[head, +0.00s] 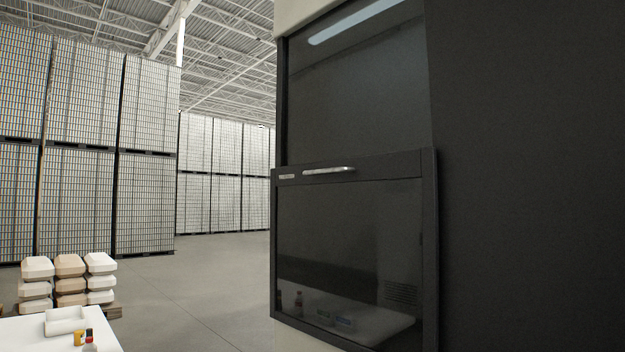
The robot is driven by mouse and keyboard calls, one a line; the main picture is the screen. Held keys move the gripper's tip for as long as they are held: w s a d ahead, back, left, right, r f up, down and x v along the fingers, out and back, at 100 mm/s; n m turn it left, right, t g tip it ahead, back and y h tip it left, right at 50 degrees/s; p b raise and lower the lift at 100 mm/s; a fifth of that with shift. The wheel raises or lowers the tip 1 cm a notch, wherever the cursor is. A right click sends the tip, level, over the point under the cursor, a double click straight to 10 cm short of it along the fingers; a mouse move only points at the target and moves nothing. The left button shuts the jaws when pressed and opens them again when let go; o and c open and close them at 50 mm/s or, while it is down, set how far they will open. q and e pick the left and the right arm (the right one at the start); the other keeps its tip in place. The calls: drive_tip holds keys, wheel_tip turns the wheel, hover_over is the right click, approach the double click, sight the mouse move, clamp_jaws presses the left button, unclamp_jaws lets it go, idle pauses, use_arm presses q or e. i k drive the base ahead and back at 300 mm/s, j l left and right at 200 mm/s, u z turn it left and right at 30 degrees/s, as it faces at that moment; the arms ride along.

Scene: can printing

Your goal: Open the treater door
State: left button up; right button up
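The treater door (350,245) is a dark glass panel in a black frame on the front of a tall cabinet at the right of the head view. It covers the lower part of the opening. A silver bar handle (328,171) sits on its top rail, with a small pale label (287,177) to the left. Above the door is a dark area (355,110) with a bright light strip (359,20) at the top. Neither of my grippers shows in the head view.
A white table (35,335) at the lower left holds a white tray (65,321) and small bottles (84,339). Stacked boxes (70,280) stand behind it on a pallet. Tall can pallets (80,150) line the back left. The floor (205,290) between table and cabinet is clear.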

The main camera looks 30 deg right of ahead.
sight(354, 245)
drive_tip(key=i+j+z, duration=0.1)
drive_tip(key=i+z, duration=0.25)
drive_tip(key=i+j+z, duration=0.15)
drive_tip(key=i+z, duration=0.15)
drive_tip(key=i+j+z, duration=1)
drive_tip(key=z, duration=0.3)
drive_tip(key=j, duration=0.1)
